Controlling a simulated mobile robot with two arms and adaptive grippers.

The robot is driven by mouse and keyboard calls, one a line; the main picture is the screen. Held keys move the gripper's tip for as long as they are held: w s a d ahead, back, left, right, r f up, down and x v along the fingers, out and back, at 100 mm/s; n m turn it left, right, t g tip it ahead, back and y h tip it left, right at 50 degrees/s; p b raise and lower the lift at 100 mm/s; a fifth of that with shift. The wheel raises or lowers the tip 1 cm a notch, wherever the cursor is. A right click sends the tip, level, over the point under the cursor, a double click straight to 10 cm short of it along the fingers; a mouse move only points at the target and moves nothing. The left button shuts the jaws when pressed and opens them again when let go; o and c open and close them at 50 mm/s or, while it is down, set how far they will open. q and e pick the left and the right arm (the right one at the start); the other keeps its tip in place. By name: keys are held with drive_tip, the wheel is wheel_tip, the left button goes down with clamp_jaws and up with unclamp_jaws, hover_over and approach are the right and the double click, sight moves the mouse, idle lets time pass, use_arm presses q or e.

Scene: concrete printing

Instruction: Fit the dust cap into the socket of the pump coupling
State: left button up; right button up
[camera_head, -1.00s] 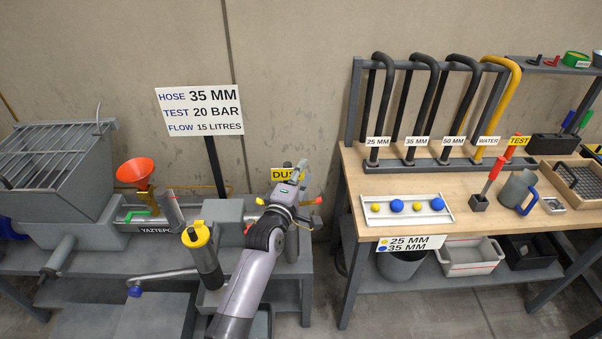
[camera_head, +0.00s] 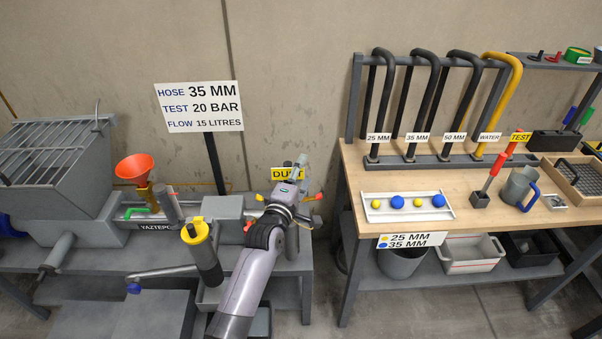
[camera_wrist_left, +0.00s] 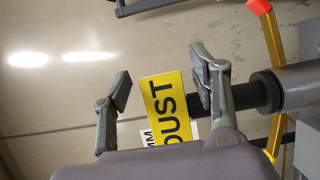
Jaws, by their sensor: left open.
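My left gripper (camera_head: 295,172) is at the yellow DUST sign (camera_head: 283,174), above the right end of the pump bench. In the left wrist view the gripper (camera_wrist_left: 160,88) is open, with nothing held between its fingers. The sign (camera_wrist_left: 168,105) shows behind the gap. A black cylinder (camera_wrist_left: 262,92) with a dark collar joins a grey post (camera_wrist_left: 298,88); one finger partly covers it. I cannot tell whether this is the dust cap or part of the coupling. A grey tube with a yellow top (camera_head: 197,231) stands left of my arm. My right gripper is not in view.
The pump (camera_head: 85,235) with a red funnel (camera_head: 134,167) is at the left. A wooden bench (camera_head: 350,165) on the right holds hoses, a white tray (camera_head: 372,215) with yellow and blue balls, and a grey mug (camera_head: 517,187). Floor shows between the benches.

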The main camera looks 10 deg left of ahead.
use_arm(q)
drive_tip(key=shift+s, duration=0.1)
drive_tip(key=s+a, duration=0.1)
drive_tip(key=s, duration=1.1)
drive_tip(key=s+f+m+g, duration=0.3)
drive_tip(key=s+f, duration=0.2)
drive_tip(key=f, duration=0.7)
drive_tip(key=s+d+f+m+g, duration=0.1)
drive_tip(key=s+f+m+g, duration=0.25)
drive_tip(key=f, duration=0.85)
drive_tip(key=s+f+m+g, duration=0.25)
drive_tip(key=s+f, duration=0.25)
drive_tip(key=f, duration=0.8)
drive_tip(key=s+a+f+m+g, duration=0.2)
drive_tip(key=s+f, duration=0.4)
drive_tip(key=s, duration=0.5)
drive_tip(key=s+a+f+m+g+y, duration=0.1)
drive_tip(key=s+a+f+m+g, duration=0.2)
drive_tip(key=s, duration=0.8)
drive_tip(key=s+a+f+m+g+b, duration=0.1)
drive_tip(key=s+f+m, duration=0.4)
drive_tip(key=s+f, duration=0.5)
drive_tip(key=shift+s+a+g+y, duration=0.4)
drive_tip(key=shift+s+a+g, duration=0.3)
drive_tip(key=shift+s+g, duration=0.35)
drive_tip(key=shift+c, duration=0.4)
